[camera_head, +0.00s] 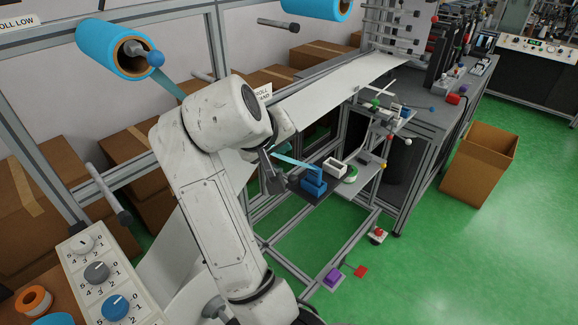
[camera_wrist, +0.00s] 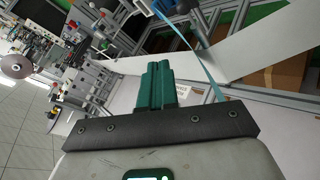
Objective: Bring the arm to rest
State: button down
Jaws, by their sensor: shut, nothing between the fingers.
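My arm rises in the middle of the head view, bent at the elbow. My gripper is mostly hidden behind the arm there. In the wrist view my gripper (camera_wrist: 156,66) shows its green fingers closed together with nothing between them. A thin blue strip (camera_wrist: 204,68) runs past the right side of the fingers, apart from them in the picture. In the head view a blue strip (camera_head: 293,161) ends near a blue block (camera_head: 313,183) on the small shelf, just right of my arm's end.
A blue roll (camera_head: 112,48) hangs on the frame at upper left. A knob panel (camera_head: 98,275) stands at lower left. A white web (camera_head: 335,85) runs to the machine table (camera_head: 440,103). An open cardboard box (camera_head: 478,165) stands right; green floor around it is clear.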

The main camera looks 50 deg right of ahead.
jog(key=shift+n, duration=0.4)
jog(key=shift+s+d+f, duration=0.1)
jog(key=shift+s+f, duration=0.1)
jog(key=shift+f, duration=0.7)
jog(key=shift+s+d+f, duration=0.15)
jog(key=shift+s+f, duration=0.1)
jog(key=shift+f, duration=0.6)
jog(key=shift+s+d+f, duration=0.1)
jog(key=shift+s+f, duration=0.1)
jog(key=shift+f, duration=0.7)
jog(key=s+a+f+n+y, duration=0.1)
jog(key=s+f+y, duration=0.1)
jog(key=s+f, duration=0.55)
jog(key=s+f+n+y, duration=0.2)
jog(key=s+f, duration=0.3)
jog(key=f, duration=0.6)
jog(key=s+a+f+g+y, duration=0.1)
jog(key=s+a+f+y, duration=0.1)
jog(key=s, duration=0.4)
jog(key=s+a+f+g+y, duration=0.1)
jog(key=s+a+f+y, duration=0.1)
jog(key=s+a+f, duration=0.3)
jog(key=shift+s+f, duration=0.9)
jog(key=shift+s, duration=0.3)
